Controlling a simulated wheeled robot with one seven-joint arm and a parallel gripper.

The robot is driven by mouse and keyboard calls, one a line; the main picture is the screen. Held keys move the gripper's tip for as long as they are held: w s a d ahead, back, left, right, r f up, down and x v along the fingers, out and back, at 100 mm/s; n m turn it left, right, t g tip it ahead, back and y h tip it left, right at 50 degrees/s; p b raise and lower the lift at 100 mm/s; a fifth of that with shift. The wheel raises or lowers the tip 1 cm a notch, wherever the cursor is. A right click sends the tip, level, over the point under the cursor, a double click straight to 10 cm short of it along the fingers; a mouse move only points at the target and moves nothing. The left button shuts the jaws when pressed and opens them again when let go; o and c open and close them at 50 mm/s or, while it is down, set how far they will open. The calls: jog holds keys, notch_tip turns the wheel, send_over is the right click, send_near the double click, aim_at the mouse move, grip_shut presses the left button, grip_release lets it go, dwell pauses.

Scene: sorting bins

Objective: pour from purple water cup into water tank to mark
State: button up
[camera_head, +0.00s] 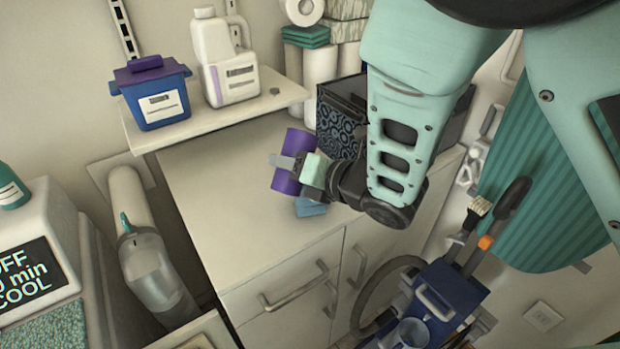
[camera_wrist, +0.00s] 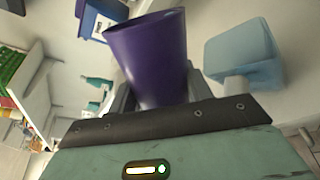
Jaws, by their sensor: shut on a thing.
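The purple cup (camera_head: 298,143) is held in my gripper (camera_head: 300,169) above the counter, in the middle of the head view. My gripper is shut on its side. In the wrist view the purple cup (camera_wrist: 150,55) stands between the two fingers, with its wider rim away from the palm. What is inside the cup is hidden. A pale blue, see-through box (camera_wrist: 243,60), perhaps the water tank, is to the right of the cup in the wrist view, apart from it. In the head view a small blue piece (camera_head: 310,207) shows below my gripper, mostly hidden.
A shelf (camera_head: 215,119) behind the counter (camera_head: 225,195) holds a blue bin (camera_head: 157,105) and a white jug (camera_head: 226,70). A dark patterned box (camera_head: 340,125) stands close behind my gripper. A clear canister (camera_head: 150,270) is left of the counter. The counter's left part is bare.

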jog(key=shift+f, duration=0.1)
dwell(0.3)
jog(key=shift+s+f+m+g+b, duration=0.1)
jog(key=shift+f+m+g+b, duration=0.15)
jog(key=shift+m+g+b, duration=0.25)
dwell(1.8)
jog(key=shift+f+m, duration=0.15)
jog(key=shift+m, duration=0.15)
jog(key=shift+f, duration=0.15)
dwell(2.6)
jog(key=shift+a+m+g+b, duration=0.1)
jog(key=shift+m+g+b, duration=0.2)
jog(key=shift+f, duration=0.1)
dwell(1.9)
